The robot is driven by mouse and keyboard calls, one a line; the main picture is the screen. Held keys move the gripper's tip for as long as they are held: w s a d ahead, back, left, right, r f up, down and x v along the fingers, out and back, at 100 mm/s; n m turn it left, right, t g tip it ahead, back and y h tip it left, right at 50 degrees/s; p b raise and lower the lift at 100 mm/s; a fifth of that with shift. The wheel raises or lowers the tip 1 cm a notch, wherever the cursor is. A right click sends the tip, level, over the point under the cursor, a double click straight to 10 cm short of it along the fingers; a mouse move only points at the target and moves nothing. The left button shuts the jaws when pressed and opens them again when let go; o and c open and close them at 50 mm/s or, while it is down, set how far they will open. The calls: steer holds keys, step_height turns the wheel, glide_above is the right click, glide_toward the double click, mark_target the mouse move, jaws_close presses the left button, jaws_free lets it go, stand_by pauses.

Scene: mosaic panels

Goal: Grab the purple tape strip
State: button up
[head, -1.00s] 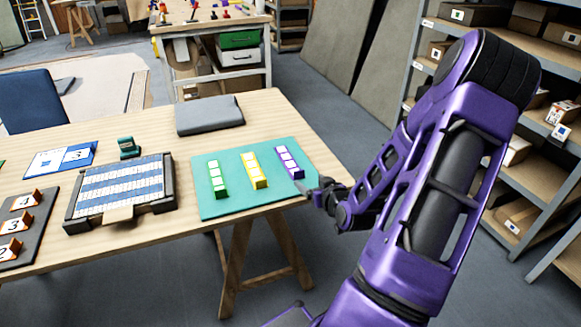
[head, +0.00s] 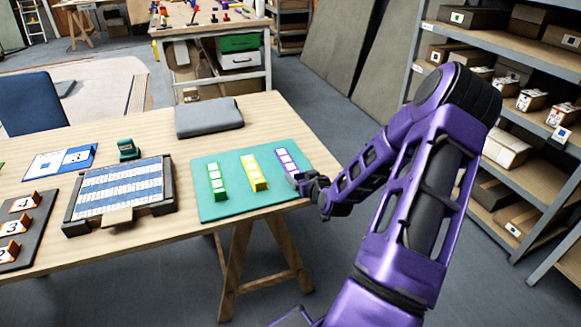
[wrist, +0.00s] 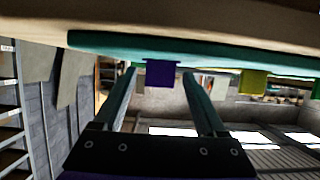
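The purple tape strip (head: 286,161), with white squares on top, lies at the right side of the teal mat (head: 230,207). A yellow strip (head: 254,172) and a green strip (head: 217,181) lie to its left. My gripper (head: 297,179) is at the near end of the purple strip and hides part of it. In the wrist view, my gripper (wrist: 159,74) is open, its two fingers apart. The purple strip's end (wrist: 161,75) shows between and beyond the fingertips; I cannot tell whether they touch it.
A grey folded cloth or case (head: 209,117) lies behind the mat. A tray of white-and-blue tiles (head: 120,188) stands to the left, with a small green stamp-like block (head: 128,148) behind it. Shelves with boxes (head: 510,100) stand to the right of the table.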

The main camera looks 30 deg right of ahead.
jaws_close()
steer(key=shift+r, duration=0.1)
